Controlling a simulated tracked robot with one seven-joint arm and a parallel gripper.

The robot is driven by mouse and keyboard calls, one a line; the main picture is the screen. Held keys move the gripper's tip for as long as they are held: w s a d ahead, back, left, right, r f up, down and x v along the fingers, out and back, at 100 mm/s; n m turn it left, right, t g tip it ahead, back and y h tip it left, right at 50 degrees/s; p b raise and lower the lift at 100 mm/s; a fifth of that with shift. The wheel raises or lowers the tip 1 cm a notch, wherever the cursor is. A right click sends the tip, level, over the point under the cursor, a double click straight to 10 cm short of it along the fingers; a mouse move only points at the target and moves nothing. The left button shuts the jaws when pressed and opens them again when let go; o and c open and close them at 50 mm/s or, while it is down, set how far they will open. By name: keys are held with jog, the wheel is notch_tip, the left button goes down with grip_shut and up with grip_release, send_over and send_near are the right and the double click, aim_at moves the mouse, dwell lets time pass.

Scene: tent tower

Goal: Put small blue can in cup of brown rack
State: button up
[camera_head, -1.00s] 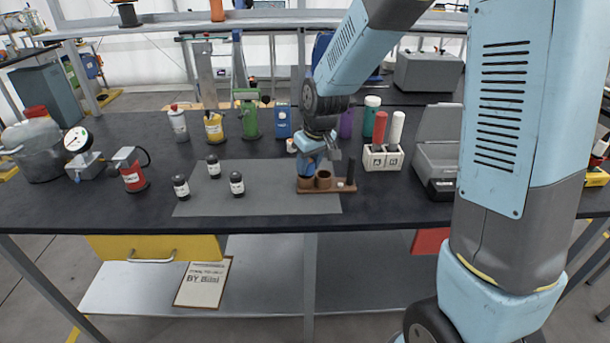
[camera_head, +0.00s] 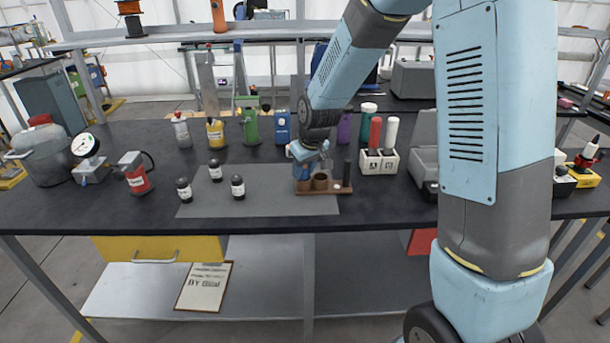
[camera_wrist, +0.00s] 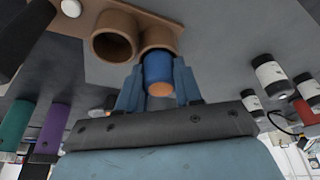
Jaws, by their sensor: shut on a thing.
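The brown rack (camera_head: 330,190) stands on the grey mat near the table's front edge, with two brown cups and a dark post at its right end. My gripper (camera_head: 303,167) is over the rack's left cup. In the wrist view, my gripper's two blue fingers (camera_wrist: 158,82) are shut on the small blue can (camera_wrist: 158,68), which has an orange end facing the camera. The can's far end is at the mouth of one cup (camera_wrist: 160,38) and looks partly inside it; the depth is hard to tell. The other cup (camera_wrist: 113,44) beside it looks empty.
Several dark labelled cans (camera_head: 238,187) stand on the grey mat (camera_head: 260,205) left of the rack. A white holder (camera_head: 378,162) with red and white cylinders stands behind right. Green (camera_head: 250,127) and yellow (camera_head: 215,133) items stand behind. The mat between dark cans and rack is clear.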

aim_at(306, 183)
jog(key=shift+s+d+f, duration=0.15)
jog(key=shift+s+f, duration=0.35)
jog(key=shift+f, duration=0.35)
jog(key=shift+s+d+f, duration=0.15)
jog(key=shift+s+f, duration=0.35)
jog(key=shift+f, duration=0.35)
jog(key=o, duration=0.7)
jog(key=shift+w+d+r+g, duration=0.1)
jog(key=shift+w+r+g, duration=0.2)
jog(key=shift+w+r, duration=0.3)
jog(key=r, duration=0.2)
jog(key=w+r, duration=0.1)
jog(key=shift+d+r, duration=0.1)
jog(key=shift+d, duration=0.15)
jog(key=s+d+r+m+t+h, duration=0.1)
jog(key=s+d+r+m, duration=0.1)
jog(key=s+d+r, duration=0.6)
jog(key=s+d+r+m+t, duration=0.1)
jog(key=s+d+r, duration=0.2)
jog(key=s+r, duration=0.5)
jog(key=shift+s+d+r+m+t+h, duration=0.15)
jog(key=shift+s+d+r+m, duration=0.6)
jog(key=shift+s, duration=0.9)
jog(key=shift+s+d+r+m+t+h, duration=0.15)
jog(key=shift+s+d+r+m, duration=0.25)
jog(key=shift+s+d+r, duration=0.8)
jog(key=shift+s+d+r+m+t+h, duration=0.15)
jog(key=shift+s+d+r+m, duration=0.35)
jog(key=shift+s+d, duration=1.1)
jog(key=shift+s+a, duration=0.5)
